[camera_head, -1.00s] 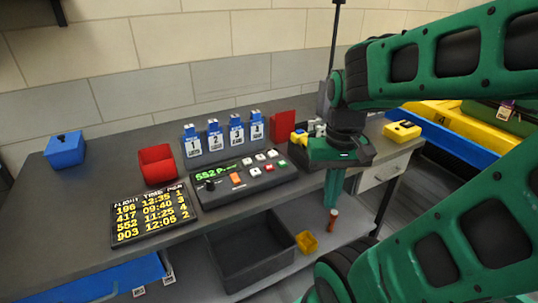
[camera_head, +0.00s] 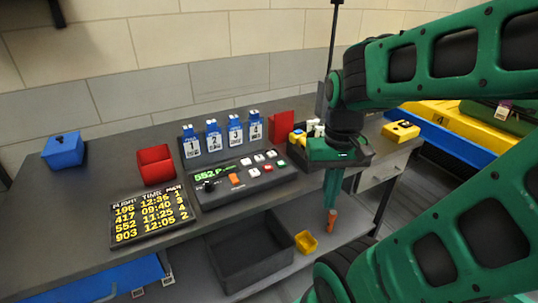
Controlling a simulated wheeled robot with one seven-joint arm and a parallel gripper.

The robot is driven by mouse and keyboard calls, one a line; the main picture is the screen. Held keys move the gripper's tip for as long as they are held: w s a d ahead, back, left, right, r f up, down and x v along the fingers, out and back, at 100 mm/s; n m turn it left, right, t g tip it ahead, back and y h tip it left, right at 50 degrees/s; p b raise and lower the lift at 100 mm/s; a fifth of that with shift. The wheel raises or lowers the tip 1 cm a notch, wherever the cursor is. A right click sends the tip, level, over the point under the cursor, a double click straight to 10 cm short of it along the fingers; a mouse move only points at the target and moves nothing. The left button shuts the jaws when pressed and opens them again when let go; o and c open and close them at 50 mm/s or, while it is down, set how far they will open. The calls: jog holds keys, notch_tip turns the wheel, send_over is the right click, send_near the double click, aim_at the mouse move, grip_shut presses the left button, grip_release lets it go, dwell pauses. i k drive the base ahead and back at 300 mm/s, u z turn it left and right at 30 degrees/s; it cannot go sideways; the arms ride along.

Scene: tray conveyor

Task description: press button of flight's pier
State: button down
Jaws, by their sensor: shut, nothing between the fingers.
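A dark flight board (camera_head: 152,218) lies on the bench at the left. Its yellow rows pair flights with piers; the flight 552 row ends in 4. A dark control panel (camera_head: 222,195) beside it shows 552 in green on its display (camera_head: 206,178). It carries several white buttons (camera_head: 259,158), an orange button (camera_head: 234,178) and a black knob (camera_head: 209,186). The buttons' labels are too small to read. My gripper (camera_head: 331,216) hangs pointing down in front of the bench edge, right of the panel and apart from it. It is shut and empty.
Blue tags numbered 1 to 4 (camera_head: 213,138) stand behind the panel. A red bin (camera_head: 155,165) and blue box (camera_head: 63,150) are left. A dark tray (camera_head: 365,157) with small items stands right of the panel, partly behind my arm. A crate (camera_head: 242,253) sits below.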

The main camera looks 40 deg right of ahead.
aim_at(253, 173)
jog(key=z, duration=0.15)
jog(key=k, duration=0.75)
jog(key=z, duration=0.65)
jog(key=i, duration=0.5)
